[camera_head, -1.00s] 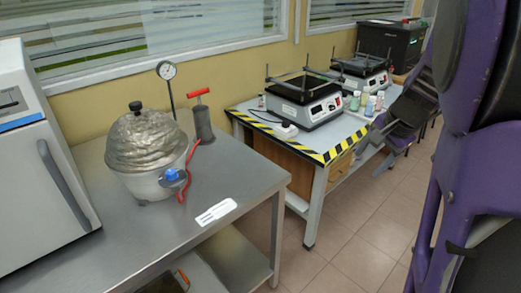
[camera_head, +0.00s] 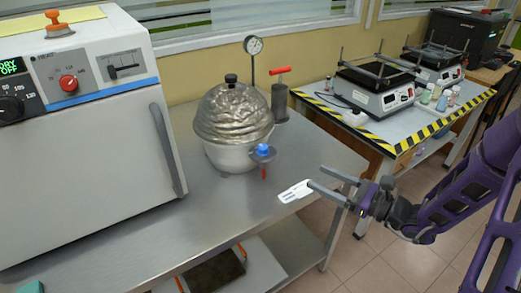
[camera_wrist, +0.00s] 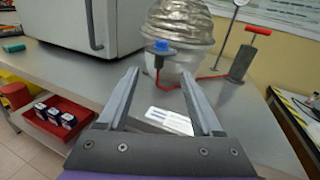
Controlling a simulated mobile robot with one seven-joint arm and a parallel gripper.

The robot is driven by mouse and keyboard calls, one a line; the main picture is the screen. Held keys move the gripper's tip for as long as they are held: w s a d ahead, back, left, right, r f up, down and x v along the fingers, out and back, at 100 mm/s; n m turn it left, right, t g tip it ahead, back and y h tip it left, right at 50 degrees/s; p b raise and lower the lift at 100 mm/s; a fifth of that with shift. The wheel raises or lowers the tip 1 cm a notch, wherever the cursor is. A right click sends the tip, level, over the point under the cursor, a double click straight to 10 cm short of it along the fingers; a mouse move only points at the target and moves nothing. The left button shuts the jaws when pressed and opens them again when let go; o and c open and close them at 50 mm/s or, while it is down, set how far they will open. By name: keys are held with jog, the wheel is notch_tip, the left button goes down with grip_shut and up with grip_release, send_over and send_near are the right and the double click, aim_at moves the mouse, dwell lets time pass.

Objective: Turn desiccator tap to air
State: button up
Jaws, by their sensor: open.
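The desiccator (camera_head: 233,118) stands on the steel bench, its bowl pale and its domed lid wrapped in crumpled silvery foil with a black knob on top. Its blue tap (camera_head: 263,149) sits on the front right side of the bowl, above a short red tube end. In the wrist view the tap (camera_wrist: 161,47) is beyond my fingers, with a red hose running right from the desiccator to a pump. My gripper (camera_head: 316,178) is open and empty, over the bench's front right edge, to the right of and nearer than the tap. It touches nothing that I can see.
A white oven (camera_head: 85,140) stands at the left of the bench. A gauge (camera_head: 253,46) and red-handled pump (camera_head: 280,95) stand behind the desiccator. A white label card (camera_head: 295,191) lies near the front edge. Bare steel lies before the desiccator. A striped-edge table (camera_head: 400,125) is at right.

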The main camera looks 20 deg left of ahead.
aim_at(267, 150)
jog(key=x, duration=1.7)
jog(key=shift+w+a+r, duration=0.2)
jog(key=shift+w+r, duration=0.05)
grip_shut()
